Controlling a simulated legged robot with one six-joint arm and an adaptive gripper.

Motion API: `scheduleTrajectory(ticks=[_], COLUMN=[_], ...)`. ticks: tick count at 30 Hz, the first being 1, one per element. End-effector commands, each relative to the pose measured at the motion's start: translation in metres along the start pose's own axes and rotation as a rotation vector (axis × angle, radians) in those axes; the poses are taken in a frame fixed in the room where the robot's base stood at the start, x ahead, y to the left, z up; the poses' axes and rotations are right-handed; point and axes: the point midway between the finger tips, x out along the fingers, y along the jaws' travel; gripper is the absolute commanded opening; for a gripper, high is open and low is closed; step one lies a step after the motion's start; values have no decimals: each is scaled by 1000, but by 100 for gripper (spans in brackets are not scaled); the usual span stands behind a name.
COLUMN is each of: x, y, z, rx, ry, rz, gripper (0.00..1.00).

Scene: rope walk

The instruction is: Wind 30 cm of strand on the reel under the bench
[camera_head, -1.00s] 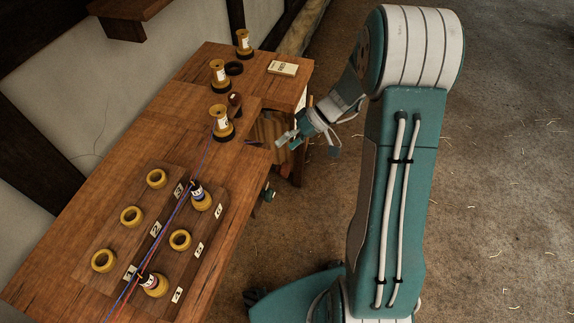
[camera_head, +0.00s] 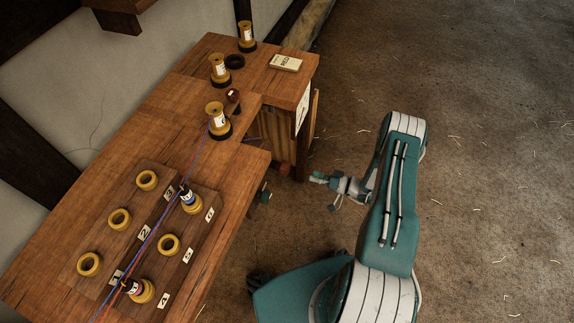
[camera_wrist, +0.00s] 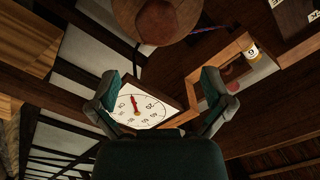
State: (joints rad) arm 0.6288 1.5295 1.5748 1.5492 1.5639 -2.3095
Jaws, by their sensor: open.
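The bench (camera_head: 120,140) stands at left in the head view. A blue and a red strand (camera_head: 150,236) run along its top, past bobbins with blue (camera_head: 191,200) and red (camera_head: 139,290) tops. My gripper (camera_head: 318,178) is low, right of the bench end and apart from it. In the wrist view my gripper (camera_wrist: 160,92) has its fingers spread with nothing held. A round brown wooden piece (camera_wrist: 150,22), perhaps the reel, is above the fingers, with a thin blue and red line beside it. A white dial (camera_wrist: 145,108) with a red needle shows between the fingers.
Yellow bobbins (camera_head: 218,120) stand toward the far end, with a dark ring (camera_head: 235,62) and a labelled card (camera_head: 286,63). Several empty yellow rings sit on the numbered board (camera_head: 145,210). A small red part (camera_head: 285,169) shows beside the bench end. The floor at right is clear.

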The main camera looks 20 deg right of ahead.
Motion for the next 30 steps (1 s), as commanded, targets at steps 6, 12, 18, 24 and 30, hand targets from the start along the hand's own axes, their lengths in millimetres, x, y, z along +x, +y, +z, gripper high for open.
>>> scheduleTrajectory(ticks=[6,12,18,24,30], x=[8,41,78,101,106], y=[4,4,5,5,5], z=[6,6,5,4,4], rx=[-13,-11,-11,-10,-10], ry=[21,18,18,20,21], rz=[9,6,6,8,9], gripper=[100,100,100,100,100])
